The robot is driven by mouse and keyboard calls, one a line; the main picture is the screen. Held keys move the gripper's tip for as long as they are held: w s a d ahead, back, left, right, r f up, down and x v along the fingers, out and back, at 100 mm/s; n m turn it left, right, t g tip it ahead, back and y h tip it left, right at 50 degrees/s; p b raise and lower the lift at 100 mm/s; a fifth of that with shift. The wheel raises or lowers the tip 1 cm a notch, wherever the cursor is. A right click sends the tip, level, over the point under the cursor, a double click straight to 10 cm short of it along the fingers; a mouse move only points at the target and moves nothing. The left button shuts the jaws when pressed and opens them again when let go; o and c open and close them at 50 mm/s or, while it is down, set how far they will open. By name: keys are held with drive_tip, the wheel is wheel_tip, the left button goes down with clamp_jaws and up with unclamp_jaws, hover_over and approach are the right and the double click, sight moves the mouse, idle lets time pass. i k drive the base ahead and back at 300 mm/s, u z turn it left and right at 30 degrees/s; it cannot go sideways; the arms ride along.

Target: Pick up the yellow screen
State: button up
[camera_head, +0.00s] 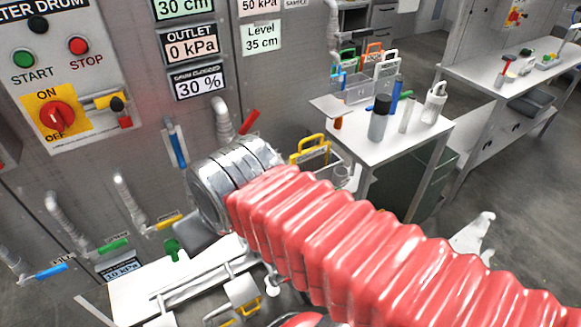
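A yellow handle-shaped frame (309,146), which looks like the top of the yellow screen, stands upright in the middle of the head view. It is just beyond the ribbed red sleeve and metal collar, which hide what is below it. It sits by a pale open-topped holder (331,162). I cannot make out its mesh. I see no gripper fingers in this view, so whether my gripper is open or holds anything does not show.
A ribbed red sleeve (350,245) with a metal collar crosses the foreground. The control panel (75,75) is at left, above several coloured valve handles. A side table (390,150) holds bottles and a rack (362,90) with green, orange and white frames. A bench (490,75) stands at right.

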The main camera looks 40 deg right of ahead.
sight(313, 159)
drive_tip(key=u, duration=2.5)
drive_tip(key=k, duration=1.05)
drive_tip(key=z, duration=0.35)
